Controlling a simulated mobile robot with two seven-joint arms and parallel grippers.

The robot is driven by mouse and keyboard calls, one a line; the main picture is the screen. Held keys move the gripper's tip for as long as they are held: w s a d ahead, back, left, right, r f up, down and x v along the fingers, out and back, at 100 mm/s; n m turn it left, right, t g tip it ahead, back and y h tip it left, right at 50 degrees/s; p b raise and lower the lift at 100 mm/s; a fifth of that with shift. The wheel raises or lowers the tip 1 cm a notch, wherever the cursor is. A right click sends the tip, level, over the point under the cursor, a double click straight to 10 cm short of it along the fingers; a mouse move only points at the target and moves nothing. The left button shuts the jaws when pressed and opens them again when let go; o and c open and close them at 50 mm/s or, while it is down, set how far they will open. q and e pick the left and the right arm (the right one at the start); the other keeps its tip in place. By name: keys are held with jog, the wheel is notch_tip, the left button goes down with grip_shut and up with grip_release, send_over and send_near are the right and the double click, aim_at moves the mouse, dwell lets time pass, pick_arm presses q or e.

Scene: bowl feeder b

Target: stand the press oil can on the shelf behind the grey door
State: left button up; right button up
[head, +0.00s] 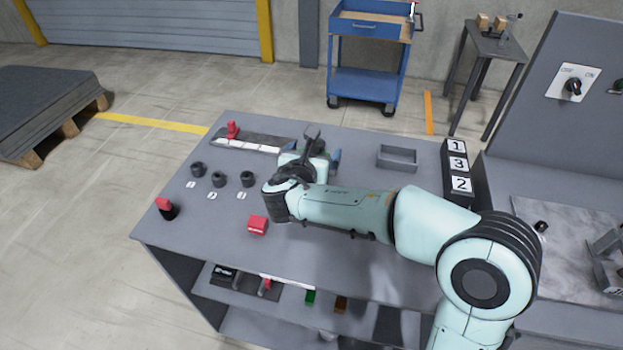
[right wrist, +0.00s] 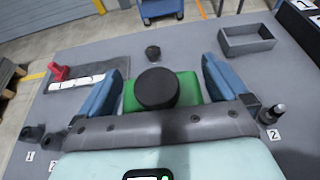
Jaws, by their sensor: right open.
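My right gripper (right wrist: 163,85) is open, its blue fingers on both sides of a green body with a round black top (right wrist: 157,88), which looks like the press oil can. I cannot tell whether the fingers touch it. In the head view my right gripper (head: 318,158) is over the far middle of the grey bench, and the arm and wrist hide most of the can. Under the bench top is an open shelf (head: 240,308) holding several small items. I cannot make out a grey door for certain. My left gripper is not in view.
On the bench stand a grey tray (head: 397,158), a black holder with numbered labels (head: 458,170), several black cups (head: 219,179), a red block (head: 258,225) and a strip with a red clamp (head: 233,130). The near bench top is mostly clear. A blue cart (head: 366,82) stands behind.

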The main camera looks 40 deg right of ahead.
jog(key=c, duration=1.9)
jog(key=shift+o, duration=0.2)
jog(key=shift+r, duration=0.15)
